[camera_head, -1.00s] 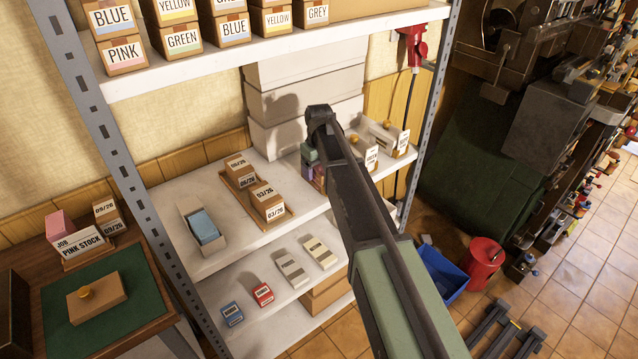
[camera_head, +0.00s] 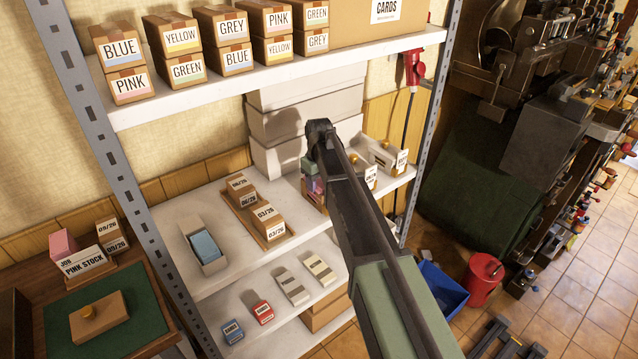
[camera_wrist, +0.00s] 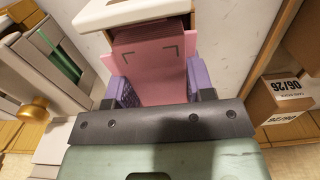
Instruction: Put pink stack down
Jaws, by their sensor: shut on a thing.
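My gripper (camera_wrist: 160,88) is shut on a pink stack (camera_wrist: 165,68), with a purple-blue finger on each side of it. The stack's far end lies by a brown holder with a white label plate (camera_wrist: 135,10). Whether the stack touches the holder's floor cannot be told. In the head view my arm reaches down to the right part of the middle shelf, and pink and purple show beside its end. The arm hides most of the gripper and stack there. Another pink block (camera_head: 62,243) stands at the left in a holder labelled JOB PINK STOCK (camera_head: 84,264).
Dated brown boxes (camera_head: 268,218) and a grey tray with a blue block (camera_head: 204,245) stand left on the middle shelf (camera_head: 222,278). A grey holder with a brass knob (camera_wrist: 35,110) is left of my gripper in the wrist view. Grey boxes (camera_head: 285,128) stand behind.

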